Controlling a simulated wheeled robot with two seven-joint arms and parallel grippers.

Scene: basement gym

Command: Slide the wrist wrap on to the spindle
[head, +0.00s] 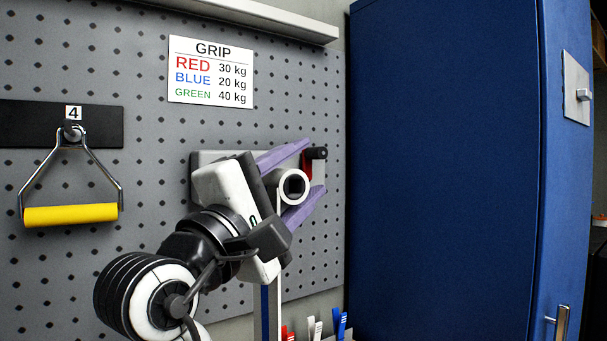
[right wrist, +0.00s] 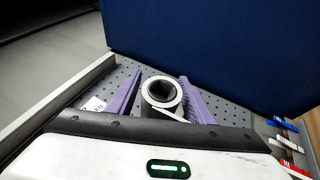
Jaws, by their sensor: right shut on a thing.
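The wrist wrap (head: 282,188) is a white roll with a dark round hole, held in front of the pegboard. It also shows in the right wrist view (right wrist: 146,91), between the two purple fingers. My right gripper (head: 294,186) is shut on the roll, one finger above it and one below in the head view. A grey plate (head: 202,160) on the pegboard lies behind my gripper, with a red crank (head: 307,166) and black knob (head: 317,153) beside the roll. The spindle is not clearly visible; I cannot tell whether the dark shape inside the hole is its end. My left gripper is out of view.
A tall blue cabinet (head: 445,150) stands close on the right. A yellow handle (head: 70,214) hangs at the left under label 4. A grip sign (head: 211,72) is above. Red, white and blue clips (head: 338,322) sit below. A narrow blue and white strip (head: 270,315) runs down under my gripper.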

